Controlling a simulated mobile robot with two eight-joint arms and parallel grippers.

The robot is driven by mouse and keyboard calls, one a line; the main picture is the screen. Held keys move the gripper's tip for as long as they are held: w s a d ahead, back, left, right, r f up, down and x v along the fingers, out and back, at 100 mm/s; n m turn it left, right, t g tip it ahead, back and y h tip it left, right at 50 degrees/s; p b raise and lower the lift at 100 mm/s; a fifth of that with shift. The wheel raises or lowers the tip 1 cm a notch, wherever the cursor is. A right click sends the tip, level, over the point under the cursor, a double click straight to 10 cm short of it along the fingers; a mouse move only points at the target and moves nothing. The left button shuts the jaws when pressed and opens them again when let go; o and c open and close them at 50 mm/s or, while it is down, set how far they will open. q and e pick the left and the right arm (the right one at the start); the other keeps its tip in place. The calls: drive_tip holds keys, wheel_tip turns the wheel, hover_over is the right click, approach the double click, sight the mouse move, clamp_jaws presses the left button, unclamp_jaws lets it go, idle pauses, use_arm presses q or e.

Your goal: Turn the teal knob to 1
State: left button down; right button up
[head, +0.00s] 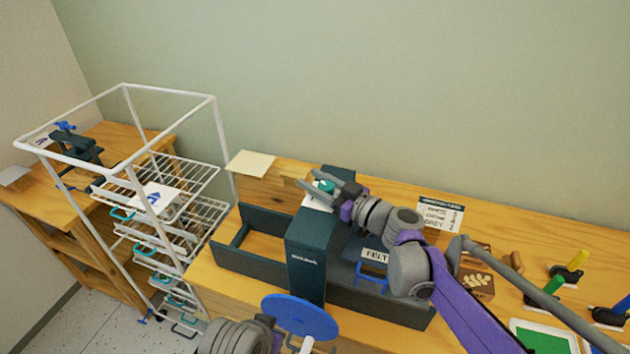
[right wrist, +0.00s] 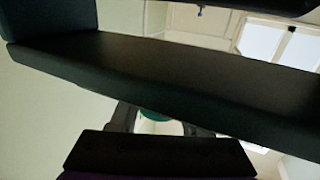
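The teal knob (head: 326,186) is on top of the dark press-like machine (head: 310,250), with a white plate (head: 314,204) beside it. Its marks are too small to read, so I cannot tell its setting. My right gripper (head: 326,182) reaches in from the right, its fingers at the knob. In the right wrist view the fingers (right wrist: 160,122) stand apart, with part of the teal knob (right wrist: 154,114) between them and light gaps beside it. I cannot make out contact. Part of my left arm shows at the bottom of the head view; its gripper is out of frame.
A blue disc (head: 300,316) stands in front of the machine. A white wire rack (head: 170,190) is to the left. A label card (head: 440,213), a brown box (head: 478,284), a green-topped tray (head: 545,340) and coloured-handled tools (head: 575,262) are on the right of the wooden table.

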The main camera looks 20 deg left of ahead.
sight(313, 200)
clamp_jaws()
use_arm(q)
drive_tip(key=shift+r, duration=0.15)
use_arm(e)
drive_tip(key=shift+g, duration=0.3)
